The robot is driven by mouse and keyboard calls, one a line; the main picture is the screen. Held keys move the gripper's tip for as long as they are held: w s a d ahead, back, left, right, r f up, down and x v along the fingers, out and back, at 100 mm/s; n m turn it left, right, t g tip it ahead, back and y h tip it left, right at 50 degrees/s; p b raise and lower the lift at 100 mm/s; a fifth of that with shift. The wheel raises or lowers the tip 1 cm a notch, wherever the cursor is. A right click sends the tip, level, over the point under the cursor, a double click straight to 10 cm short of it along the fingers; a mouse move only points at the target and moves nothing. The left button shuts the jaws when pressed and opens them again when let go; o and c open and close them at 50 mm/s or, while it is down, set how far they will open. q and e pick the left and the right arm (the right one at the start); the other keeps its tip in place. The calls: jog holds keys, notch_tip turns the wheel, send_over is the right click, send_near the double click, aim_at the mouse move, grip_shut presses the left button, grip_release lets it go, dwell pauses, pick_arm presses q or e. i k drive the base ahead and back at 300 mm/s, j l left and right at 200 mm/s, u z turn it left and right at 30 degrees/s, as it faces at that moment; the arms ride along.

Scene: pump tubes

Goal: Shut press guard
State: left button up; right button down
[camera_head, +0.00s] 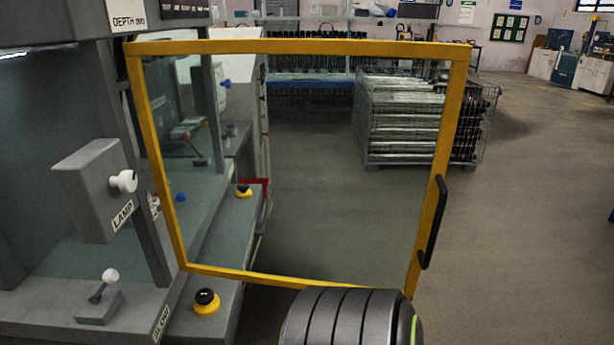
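The press guard (452,120) is a yellow-framed clear door with a black vertical handle (434,222) on its right edge. It is hinged at the left beside the grey press (90,300) and stands swung open, out into the room. A dark ribbed, rounded part of my own arm (345,318) shows at the bottom centre, in front of the guard's lower edge. I cannot tell whether it touches the frame. Neither of my grippers shows in the head view.
On the press are a lamp box (95,188) with a white knob, a white-tipped lever (105,285) and a black-and-yellow button (206,301). A wire cage of tubes (405,118) stands behind the guard. The floor to the right is clear.

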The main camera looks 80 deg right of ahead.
aim_at(436, 198)
jog(key=z, duration=2.15)
jog(key=k+j+z, duration=0.15)
jog(key=z, duration=0.9)
